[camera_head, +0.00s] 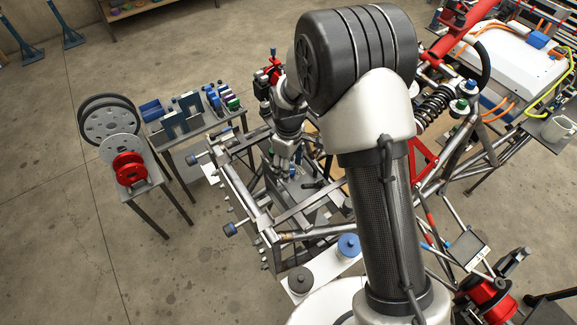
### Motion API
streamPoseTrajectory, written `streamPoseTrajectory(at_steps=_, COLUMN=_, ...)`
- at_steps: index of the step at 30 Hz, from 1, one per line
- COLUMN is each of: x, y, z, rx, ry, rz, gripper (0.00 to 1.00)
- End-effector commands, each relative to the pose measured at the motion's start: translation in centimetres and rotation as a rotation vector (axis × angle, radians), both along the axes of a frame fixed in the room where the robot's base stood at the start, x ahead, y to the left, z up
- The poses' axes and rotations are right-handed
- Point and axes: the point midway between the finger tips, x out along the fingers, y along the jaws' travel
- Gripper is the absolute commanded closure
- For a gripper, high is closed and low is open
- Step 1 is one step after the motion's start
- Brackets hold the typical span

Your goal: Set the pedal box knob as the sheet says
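My gripper (284,170) points down into the front of the tube chassis (262,212), above a grey pedal box area (303,190). Its fingers are small here, and I cannot tell whether they are open or shut. A small blue spot (292,172) shows at the fingertips; I cannot tell whether it is the pedal box knob or whether the fingers touch it. A white patch (210,172) beside the chassis may be the sheet; no writing is readable. My arm hides much of the chassis middle.
Left of the chassis stand a bench (195,135) with blue and grey blocks and a stand (160,190) with a red spool (130,169). A blue round part (348,245) and a dark one (299,280) sit near my base. Floor at lower left is clear.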

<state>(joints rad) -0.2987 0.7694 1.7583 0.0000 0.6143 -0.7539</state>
Motion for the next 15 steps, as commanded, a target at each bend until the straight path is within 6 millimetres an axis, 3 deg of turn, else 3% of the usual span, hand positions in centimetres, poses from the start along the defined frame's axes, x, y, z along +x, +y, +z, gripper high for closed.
streamPoseTrajectory(at_steps=11, x=0.01, y=0.0, z=-0.73, rx=0.0, ry=0.0, rz=0.0, gripper=0.51)
streamPoseTrajectory(at_steps=15, x=0.01, y=0.0, z=-0.72, rx=0.0, ry=0.0, rz=0.0, gripper=0.58)
